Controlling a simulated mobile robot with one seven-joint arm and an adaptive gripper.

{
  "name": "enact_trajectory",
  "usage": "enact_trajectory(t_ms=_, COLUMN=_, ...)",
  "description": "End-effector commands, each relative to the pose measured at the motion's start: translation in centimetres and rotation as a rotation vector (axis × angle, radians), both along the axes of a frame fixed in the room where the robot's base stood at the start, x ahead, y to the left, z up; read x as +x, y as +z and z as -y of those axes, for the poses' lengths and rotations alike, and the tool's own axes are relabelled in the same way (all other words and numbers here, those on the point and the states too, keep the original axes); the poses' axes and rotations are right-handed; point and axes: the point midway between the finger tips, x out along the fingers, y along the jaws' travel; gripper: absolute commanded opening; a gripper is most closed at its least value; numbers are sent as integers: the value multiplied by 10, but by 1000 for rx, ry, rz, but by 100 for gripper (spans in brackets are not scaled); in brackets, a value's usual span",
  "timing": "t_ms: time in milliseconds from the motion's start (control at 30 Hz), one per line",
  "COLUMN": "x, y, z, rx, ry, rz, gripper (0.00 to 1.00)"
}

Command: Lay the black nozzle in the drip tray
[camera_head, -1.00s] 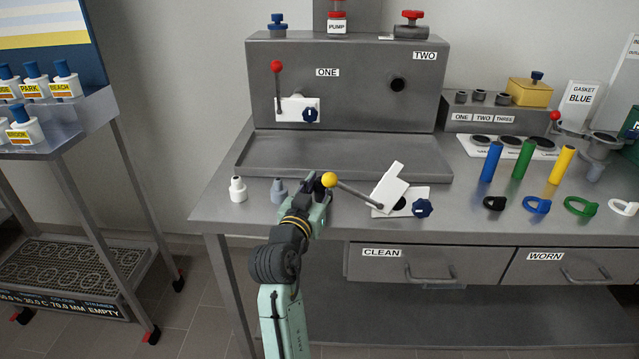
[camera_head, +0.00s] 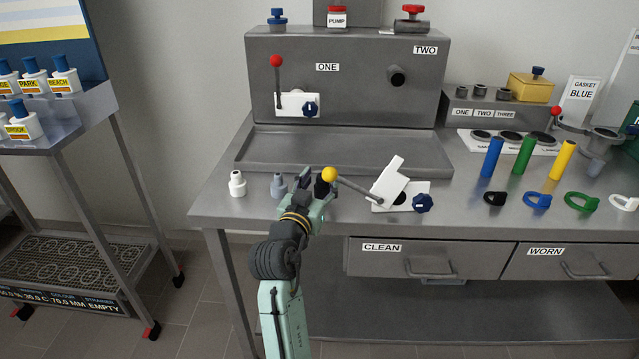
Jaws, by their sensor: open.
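The black nozzle (camera_head: 321,187) stands on the bench front, partly hidden by my gripper and the yellow-knobbed lever. A grey nozzle (camera_head: 278,186) and a white nozzle (camera_head: 237,184) stand to its left. My gripper (camera_head: 304,180) is open, with its dark fingers between the grey and black nozzles and close beside the black one. I cannot tell whether they touch it. The drip tray (camera_head: 340,152), a wide shallow grey tray, lies behind the nozzles below the panel and looks empty.
The yellow-knobbed lever (camera_head: 352,186) on a white valve plate (camera_head: 389,185) reaches close to my gripper's right side. Coloured cylinders (camera_head: 523,154) and rings (camera_head: 537,202) are farther right. A panel (camera_head: 350,80) with a red-knobbed lever rises behind the tray.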

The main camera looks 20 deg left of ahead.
Motion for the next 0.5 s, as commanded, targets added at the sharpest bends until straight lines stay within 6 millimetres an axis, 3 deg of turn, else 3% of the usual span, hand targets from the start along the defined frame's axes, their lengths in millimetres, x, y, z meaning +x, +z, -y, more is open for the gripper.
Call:
enact_trajectory(t_ms=167, x=-13, y=-3, z=-1, rx=-1, ry=2, rz=2, gripper=49)
enact_trajectory(t_ms=500, x=-81, y=-1, z=9, rx=0, ry=3, rz=1, gripper=49)
